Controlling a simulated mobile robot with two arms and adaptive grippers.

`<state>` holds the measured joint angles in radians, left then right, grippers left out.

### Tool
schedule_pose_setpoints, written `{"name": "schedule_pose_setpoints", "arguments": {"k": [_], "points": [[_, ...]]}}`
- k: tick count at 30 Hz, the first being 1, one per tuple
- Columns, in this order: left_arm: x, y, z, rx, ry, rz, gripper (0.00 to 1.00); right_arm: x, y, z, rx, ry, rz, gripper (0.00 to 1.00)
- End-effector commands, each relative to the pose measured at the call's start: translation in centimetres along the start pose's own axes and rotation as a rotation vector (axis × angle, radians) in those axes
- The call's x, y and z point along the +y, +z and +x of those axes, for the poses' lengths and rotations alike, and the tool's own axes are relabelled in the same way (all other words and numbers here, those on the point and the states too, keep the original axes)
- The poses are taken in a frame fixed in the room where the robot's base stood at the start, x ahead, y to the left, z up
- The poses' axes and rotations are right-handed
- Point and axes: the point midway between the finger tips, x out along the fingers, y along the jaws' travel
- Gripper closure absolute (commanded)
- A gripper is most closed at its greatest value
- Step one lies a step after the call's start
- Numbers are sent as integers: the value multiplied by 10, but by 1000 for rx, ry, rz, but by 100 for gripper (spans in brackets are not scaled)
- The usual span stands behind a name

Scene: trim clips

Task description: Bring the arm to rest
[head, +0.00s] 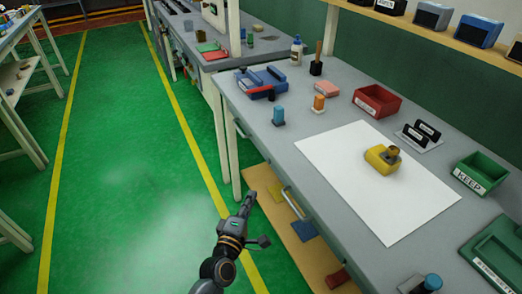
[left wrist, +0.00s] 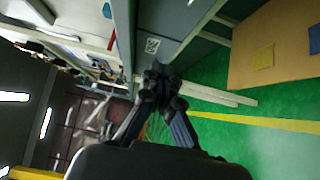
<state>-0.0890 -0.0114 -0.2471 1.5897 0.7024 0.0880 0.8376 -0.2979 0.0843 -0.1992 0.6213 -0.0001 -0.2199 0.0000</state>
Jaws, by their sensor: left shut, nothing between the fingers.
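My left gripper (head: 247,200) is in front of the workbench's near edge, over the green floor, beside the bench's left leg. It is below the level of the bench top and apart from the bench. In the left wrist view the fingers of my left gripper (left wrist: 155,75) are together, with nothing between them. The workbench (head: 258,142) has a grey top. My right gripper is in neither view.
A white sheet (head: 340,190) with a yellow block (head: 380,160) lies on the bench. A red bin (head: 376,101) and a green bin (head: 481,174) stand toward the back. A lower shelf (head: 300,247) holds items. The green floor (head: 130,150) at left is clear.

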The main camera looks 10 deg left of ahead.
Motion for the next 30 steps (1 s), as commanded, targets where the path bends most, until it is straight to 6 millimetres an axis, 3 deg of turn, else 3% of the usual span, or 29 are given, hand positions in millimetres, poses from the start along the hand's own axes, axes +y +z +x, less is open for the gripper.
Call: {"name": "schedule_pose_setpoints", "arguments": {"k": [4,7,11,14,17,21,23,27,30], "points": [[-5,0,-2,-2,-11,11,100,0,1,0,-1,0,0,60],[-33,1,-8,-13,-69,74,100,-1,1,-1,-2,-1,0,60],[-106,2,-33,-61,-226,252,100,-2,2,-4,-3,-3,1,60],[-175,2,-68,-132,-377,424,100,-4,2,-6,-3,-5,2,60],[-239,0,-112,-223,-520,587,100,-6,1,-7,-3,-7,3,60],[-316,-7,-188,-384,-706,796,100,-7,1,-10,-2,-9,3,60],[-344,-10,-224,-464,-778,876,100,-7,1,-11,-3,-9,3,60],[-398,-20,-317,-676,-933,1046,100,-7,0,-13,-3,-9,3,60],[-424,-27,-383,-836,-1021,1143,100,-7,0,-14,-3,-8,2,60]]}}
